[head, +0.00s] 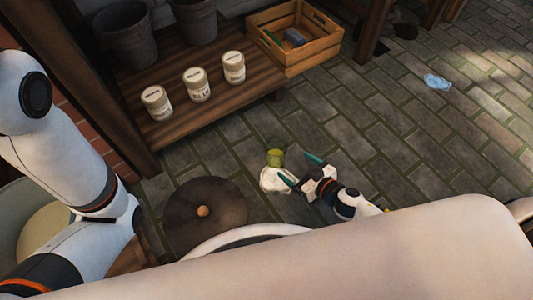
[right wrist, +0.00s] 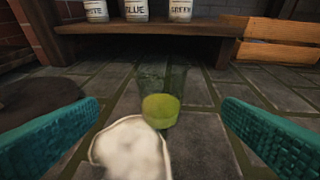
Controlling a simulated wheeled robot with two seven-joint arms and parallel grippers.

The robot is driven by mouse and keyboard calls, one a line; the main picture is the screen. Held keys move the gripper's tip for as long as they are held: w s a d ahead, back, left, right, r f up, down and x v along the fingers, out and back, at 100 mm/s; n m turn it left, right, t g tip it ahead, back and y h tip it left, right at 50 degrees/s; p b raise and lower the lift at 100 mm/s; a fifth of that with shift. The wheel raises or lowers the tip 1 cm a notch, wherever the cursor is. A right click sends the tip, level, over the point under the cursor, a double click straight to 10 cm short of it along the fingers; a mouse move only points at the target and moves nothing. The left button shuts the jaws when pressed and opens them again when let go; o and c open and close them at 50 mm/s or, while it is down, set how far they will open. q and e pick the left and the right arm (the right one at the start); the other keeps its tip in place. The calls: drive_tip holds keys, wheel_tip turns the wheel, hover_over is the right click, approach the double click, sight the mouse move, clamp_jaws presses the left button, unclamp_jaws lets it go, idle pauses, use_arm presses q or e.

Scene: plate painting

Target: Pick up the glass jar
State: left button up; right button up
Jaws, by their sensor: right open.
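The glass jar (head: 275,157) stands upright on the stone floor, with yellow-green contents low inside it. In the right wrist view the clear jar (right wrist: 161,106) is straight ahead, between the two teal fingers in the picture. My right gripper (head: 301,169) is open and empty, low over the floor and just short of the jar. A white, flat, rounded thing (head: 277,181) lies in front of the jar; in the right wrist view it (right wrist: 130,148) partly overlaps the jar's lower left. My left arm shows at the left, but its gripper is not in view.
A dark round lid (head: 205,215) with a knob is left of the jar. A blue cloth-like piece (head: 437,82) lies far right. Floor right of the jar is clear.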

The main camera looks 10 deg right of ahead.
sight(283, 159)
drive_tip(key=w+f+b, duration=0.1)
drive_tip(key=w+a+f+b, duration=0.1)
drive_tip(key=w, duration=0.1)
drive_tip(key=w+a+f+b, duration=0.1)
drive_tip(key=shift+w+f, duration=0.2)
drive_tip(key=shift+w+a, duration=0.15)
drive_tip(key=shift+w, duration=0.1)
drive_tip(key=b+x, duration=0.1)
drive_tip(key=x, duration=0.1)
drive_tip(key=b+x, duration=0.2)
drive_tip(key=shift+w+f+b, duration=0.2)
drive_tip(key=shift+f+b, duration=0.1)
drive_tip(key=shift+f, duration=0.2)
drive_tip(key=shift+w+a, duration=0.2)
drive_tip(key=shift+w, duration=0.1)
drive_tip(key=c, duration=1.2)
